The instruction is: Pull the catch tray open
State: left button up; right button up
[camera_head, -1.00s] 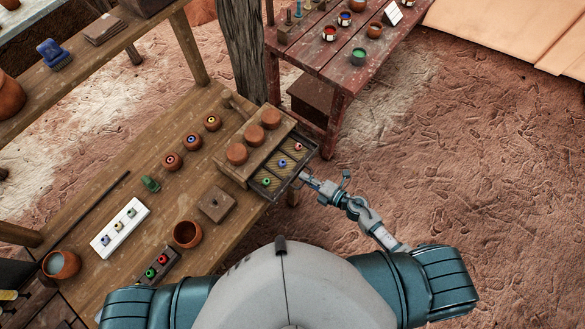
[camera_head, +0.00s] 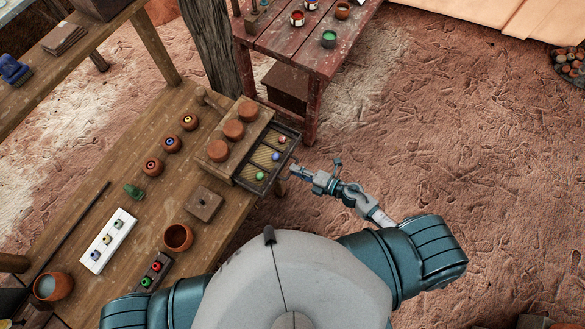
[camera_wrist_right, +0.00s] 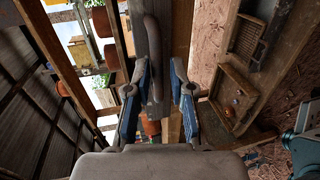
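The catch tray (camera_head: 252,183) is a dark, shallow tray standing out from the right side of a wooden block with clay discs on top. Its bare mesh-like floor shows, with a green, a blue and a red bead on it. My right gripper (camera_head: 314,168) is just right of the tray's outer edge, with a small gap between them. My left gripper is out of view.
The wooden bench (camera_head: 150,225) holds several ringed pots, a white bead strip (camera_head: 107,241), a clay cup (camera_head: 178,238) and a square block (camera_head: 204,204). A red table (camera_head: 290,45) stands behind. Open earth floor lies to the right.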

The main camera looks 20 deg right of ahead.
jog(key=v, duration=0.9)
jog(key=shift+s+d, duration=0.25)
jog(key=shift+s, duration=0.05)
jog(key=shift+f, duration=0.1)
